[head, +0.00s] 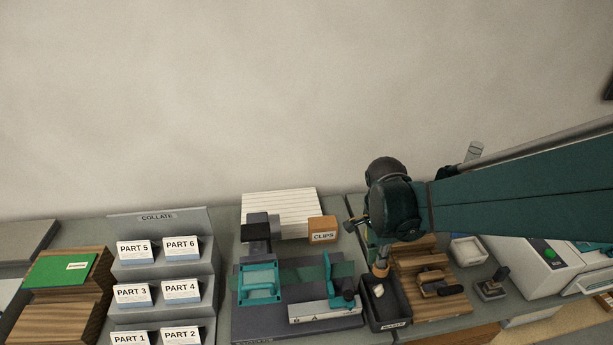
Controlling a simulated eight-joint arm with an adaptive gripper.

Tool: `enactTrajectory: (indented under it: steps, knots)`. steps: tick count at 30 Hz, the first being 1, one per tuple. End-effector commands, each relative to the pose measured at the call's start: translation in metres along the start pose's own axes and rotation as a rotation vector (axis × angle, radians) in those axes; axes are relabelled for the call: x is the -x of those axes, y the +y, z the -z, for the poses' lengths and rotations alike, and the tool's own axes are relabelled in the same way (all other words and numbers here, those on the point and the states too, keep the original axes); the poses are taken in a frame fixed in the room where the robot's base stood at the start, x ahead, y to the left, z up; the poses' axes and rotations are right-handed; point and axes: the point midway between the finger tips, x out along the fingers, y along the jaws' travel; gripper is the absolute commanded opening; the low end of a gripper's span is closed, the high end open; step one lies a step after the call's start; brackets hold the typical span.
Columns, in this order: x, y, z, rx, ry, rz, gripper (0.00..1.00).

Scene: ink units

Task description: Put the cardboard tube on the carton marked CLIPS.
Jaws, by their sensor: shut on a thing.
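The carton marked CLIPS (321,224) is a small orange-brown box near the back of the bench, with its label facing me. My gripper (382,256) points down to the right of and nearer than the carton, mostly hidden under my dark wrist. It is shut on a small tan piece, which looks like the cardboard tube (380,270). The tube is upright and appears over the back part of a dark bin. Its upper part is hidden by my gripper. I cannot tell its exact height above the bin. The carton's visible top is bare.
The dark bin (372,318) holds a crumpled pale thing. A teal-handled device (260,280) and a teal lever tool (335,285) stand in front. Wooden boards (425,260) lie right. A COLLATE rack (160,225) stands left.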

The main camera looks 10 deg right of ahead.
Motion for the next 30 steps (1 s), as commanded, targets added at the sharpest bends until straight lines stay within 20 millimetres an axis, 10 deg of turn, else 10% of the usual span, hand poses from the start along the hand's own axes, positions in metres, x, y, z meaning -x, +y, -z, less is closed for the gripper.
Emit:
enactTrajectory:
  steps: [30]
  knots:
    - [0.062,-0.22,-0.085,-0.014,-0.004,0.011,0.0]
